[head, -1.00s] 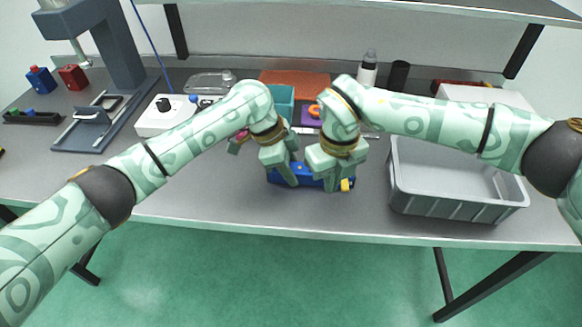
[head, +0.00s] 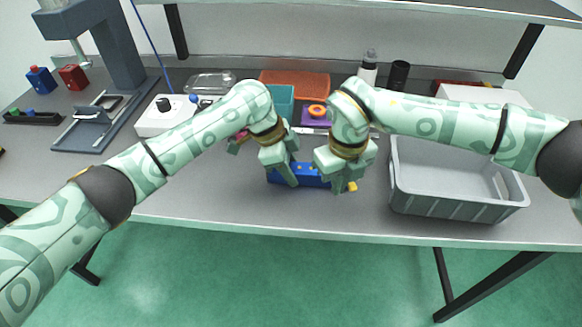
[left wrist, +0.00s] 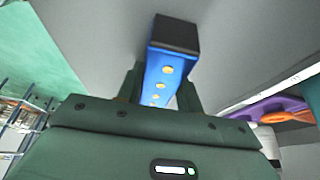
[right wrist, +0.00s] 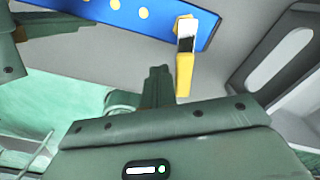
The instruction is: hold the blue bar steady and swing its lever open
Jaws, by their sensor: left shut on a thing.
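The blue bar (head: 313,175) lies on the grey bench near its front edge, with a row of yellow dots along it. My left gripper (head: 289,181) is shut on it near its left end. In the left wrist view the bar (left wrist: 160,75) runs between the two fingers (left wrist: 158,92), its dark end cap beyond them. The yellow lever (right wrist: 185,65) juts out from the bar's right end; its tip (head: 352,187) shows in the head view. My right gripper (right wrist: 156,80) looks shut and empty, close beside the lever. I cannot tell whether they touch.
A grey bin (head: 455,203) stands right of the bar. Behind are a teal box (head: 281,100), an orange tray (head: 305,84) and a purple block with an orange ring (head: 315,112). A white control box (head: 160,117) stands left. The front strip of bench is clear.

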